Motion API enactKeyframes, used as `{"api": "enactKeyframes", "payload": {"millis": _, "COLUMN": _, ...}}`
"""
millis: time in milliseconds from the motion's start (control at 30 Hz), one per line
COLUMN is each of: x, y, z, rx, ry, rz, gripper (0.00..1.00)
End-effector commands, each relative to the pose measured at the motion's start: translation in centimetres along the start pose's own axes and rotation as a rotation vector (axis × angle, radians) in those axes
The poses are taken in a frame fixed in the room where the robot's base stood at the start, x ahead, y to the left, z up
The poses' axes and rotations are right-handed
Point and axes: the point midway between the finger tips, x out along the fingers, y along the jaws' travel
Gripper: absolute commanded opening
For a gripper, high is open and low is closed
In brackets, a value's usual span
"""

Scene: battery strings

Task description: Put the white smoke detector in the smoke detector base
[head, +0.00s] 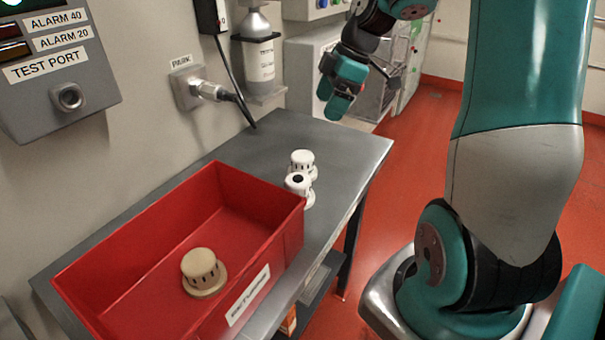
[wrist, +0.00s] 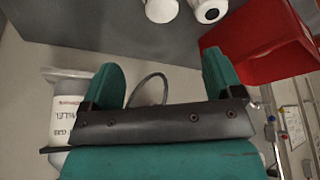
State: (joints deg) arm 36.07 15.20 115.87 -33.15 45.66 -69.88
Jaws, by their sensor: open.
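Two white round slotted parts stand close together on the grey table: a plain-topped white smoke detector (head: 302,158) and, just in front of it, a white piece with a dark round spot on top (head: 299,184). In the wrist view the plain one (wrist: 161,9) and the dark-spotted one (wrist: 208,11) are cut by the top edge. I cannot make out a separate smoke detector base. My gripper (head: 334,100) is open and empty, above the table's far end and apart from both white parts. Its two teal fingers (wrist: 164,78) show in the wrist view.
A red bin (head: 130,252) on the near part of the table holds a tan detector (head: 203,268). A wall socket with a plugged cable (head: 205,90) and a bottle (head: 258,60) are at the back. The table (head: 345,150) is clear right of the white parts.

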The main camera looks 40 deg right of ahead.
Motion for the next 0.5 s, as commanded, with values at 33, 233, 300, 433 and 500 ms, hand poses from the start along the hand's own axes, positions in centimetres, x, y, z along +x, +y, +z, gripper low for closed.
{"api": "enactKeyframes", "payload": {"millis": 33, "x": 1.1, "y": -0.2, "z": -0.1, "rx": -0.003, "ry": 0.001, "rz": -0.007, "gripper": 0.86}}
{"api": "enactKeyframes", "payload": {"millis": 233, "x": 5.7, "y": -0.3, "z": -0.2, "rx": -0.002, "ry": 0.0, "rz": -0.01, "gripper": 0.86}}
{"api": "enactKeyframes", "payload": {"millis": 300, "x": 7.2, "y": -0.2, "z": -0.2, "rx": -0.001, "ry": -0.001, "rz": -0.009, "gripper": 0.86}}
{"api": "enactKeyframes", "payload": {"millis": 433, "x": 9.4, "y": -0.2, "z": -0.2, "rx": -0.001, "ry": -0.001, "rz": -0.006, "gripper": 0.86}}
{"api": "enactKeyframes", "payload": {"millis": 500, "x": 10.2, "y": -0.2, "z": -0.2, "rx": -0.001, "ry": -0.001, "rz": -0.005, "gripper": 0.86}}
